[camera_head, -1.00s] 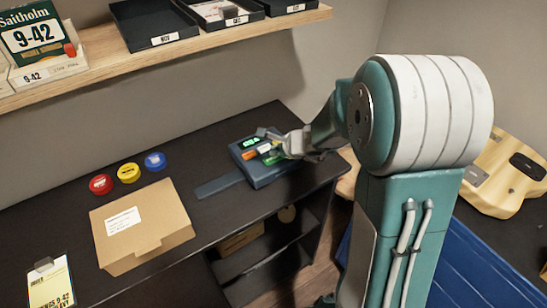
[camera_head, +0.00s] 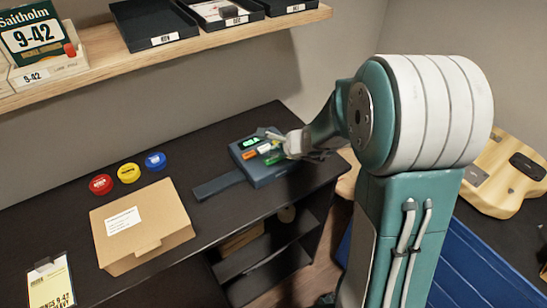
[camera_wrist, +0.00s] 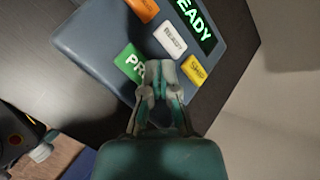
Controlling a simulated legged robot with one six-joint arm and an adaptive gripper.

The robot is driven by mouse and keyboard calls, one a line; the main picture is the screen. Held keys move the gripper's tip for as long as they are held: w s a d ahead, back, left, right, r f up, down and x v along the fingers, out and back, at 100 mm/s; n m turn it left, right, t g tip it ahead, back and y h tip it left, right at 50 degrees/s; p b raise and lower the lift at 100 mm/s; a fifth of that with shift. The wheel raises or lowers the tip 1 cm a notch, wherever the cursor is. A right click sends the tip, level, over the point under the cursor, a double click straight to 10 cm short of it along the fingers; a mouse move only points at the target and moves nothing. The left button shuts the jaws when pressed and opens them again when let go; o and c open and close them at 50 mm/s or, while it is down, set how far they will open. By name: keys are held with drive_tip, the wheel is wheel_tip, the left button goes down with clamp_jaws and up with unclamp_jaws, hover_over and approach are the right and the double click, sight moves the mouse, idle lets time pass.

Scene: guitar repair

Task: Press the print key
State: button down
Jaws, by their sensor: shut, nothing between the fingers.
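The blue-grey keypad device (camera_head: 258,175) lies on the dark desk. It has a lit green display (camera_head: 249,142), which reads "EADY" in the wrist view (camera_wrist: 195,22), an orange key (camera_head: 249,154), a white key (camera_wrist: 170,41) and a yellow key (camera_wrist: 194,70). The green key (camera_wrist: 129,63) shows the letters "PR"; the rest of its label is hidden by my gripper. My gripper (camera_wrist: 161,72) is shut and empty. Its fingertips overlap the green key's right side in the wrist view. I cannot tell whether they touch it.
A cardboard box (camera_head: 142,226), red (camera_head: 101,184), yellow (camera_head: 128,173) and blue (camera_head: 155,161) round tins and a clipboard (camera_head: 50,285) are on the desk to the left. A shelf (camera_head: 190,47) with black trays hangs above. A guitar body (camera_head: 505,170) lies at the right.

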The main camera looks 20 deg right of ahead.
sight(275, 158)
drive_tip(key=shift+f, duration=0.1)
drive_tip(key=shift+f, duration=0.25)
drive_tip(key=shift+s+f, duration=0.1)
drive_tip(key=shift+f, duration=0.35)
idle(1.0)
drive_tip(key=shift+r, duration=0.85)
drive_tip(key=shift+r, duration=2.5)
